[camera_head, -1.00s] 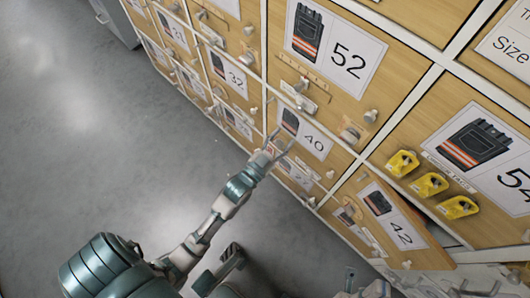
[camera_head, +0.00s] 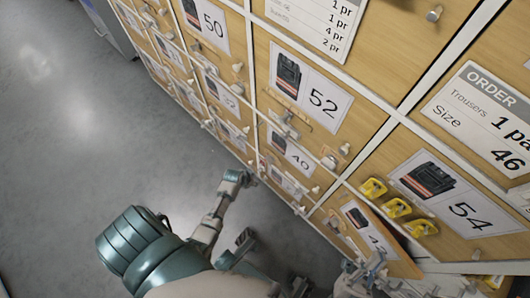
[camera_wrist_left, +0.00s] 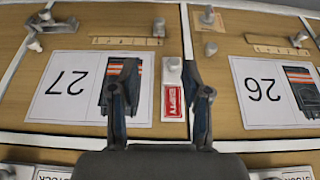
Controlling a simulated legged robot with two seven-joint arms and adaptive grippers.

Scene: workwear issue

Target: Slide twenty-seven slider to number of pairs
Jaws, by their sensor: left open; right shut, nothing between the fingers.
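In the left wrist view the drawer labelled 27 (camera_wrist_left: 72,84) appears upside down at left. Above its label are a pale wooden slider scale (camera_wrist_left: 122,41) and a grey slider knob (camera_wrist_left: 158,27) near the scale's right end. My left gripper (camera_wrist_left: 155,75) is open, its fingers in front of the 27 drawer. My right gripper (camera_head: 375,272) is shut and empty at the bottom.
The 26 drawer (camera_wrist_left: 262,88) is to the right, with its own scale (camera_wrist_left: 278,50). In the head view an order card (camera_head: 487,118) reads trousers, size 46. Drawer 42 (camera_head: 367,228) stands tilted out. The floor at left is clear.

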